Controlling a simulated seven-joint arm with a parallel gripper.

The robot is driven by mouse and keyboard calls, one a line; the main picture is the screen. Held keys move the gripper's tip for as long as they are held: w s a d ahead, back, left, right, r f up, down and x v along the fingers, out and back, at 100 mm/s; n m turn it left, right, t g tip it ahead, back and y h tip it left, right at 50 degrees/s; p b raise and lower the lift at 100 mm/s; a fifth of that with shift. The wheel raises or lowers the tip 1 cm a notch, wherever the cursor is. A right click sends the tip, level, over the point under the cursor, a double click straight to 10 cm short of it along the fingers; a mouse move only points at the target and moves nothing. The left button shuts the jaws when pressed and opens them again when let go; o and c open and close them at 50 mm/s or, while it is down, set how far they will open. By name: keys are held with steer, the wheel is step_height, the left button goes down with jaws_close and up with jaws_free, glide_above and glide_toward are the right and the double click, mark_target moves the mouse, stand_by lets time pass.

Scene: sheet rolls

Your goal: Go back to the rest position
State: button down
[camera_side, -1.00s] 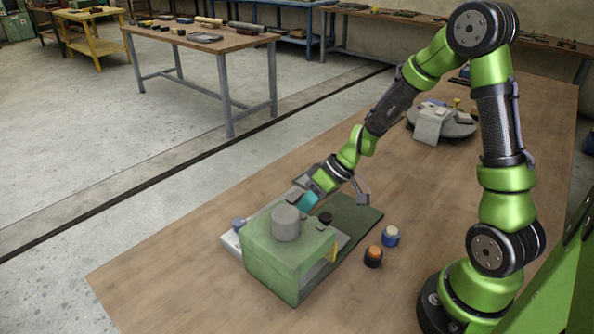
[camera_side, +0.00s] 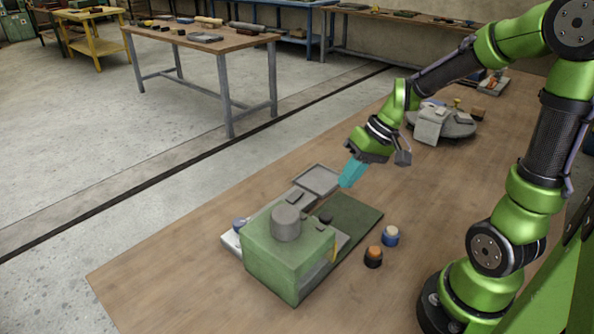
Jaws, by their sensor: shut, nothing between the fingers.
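My gripper (camera_side: 352,173) has teal fingers and is shut and empty. It hangs above the wooden table, pointing down and to the left, above and behind the green machine (camera_side: 285,262). The machine is a green box with a grey cylinder (camera_side: 286,222) on top. It stands at the front left of the table. A grey square tray (camera_side: 318,179) lies just left of the fingertips in the picture. No sheet roll can be made out for certain.
A dark green mat (camera_side: 357,217) lies beside the machine. A black-and-orange jar (camera_side: 373,257) and a blue-and-cream jar (camera_side: 390,236) stand right of it. A round grey platform (camera_side: 458,126) carrying blocks stands farther back. The table (camera_side: 200,240) is bare at the left.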

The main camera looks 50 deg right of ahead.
steer(key=s+a+r+t+h, duration=0.2)
steer(key=s+a+r+t, duration=0.1)
steer(key=s+a+r, duration=0.4)
step_height(320, 180, up, 4)
steer(key=shift+a+f+t, duration=0.2)
steer(key=shift+a+t, duration=0.1)
steer(key=shift+a, duration=0.1)
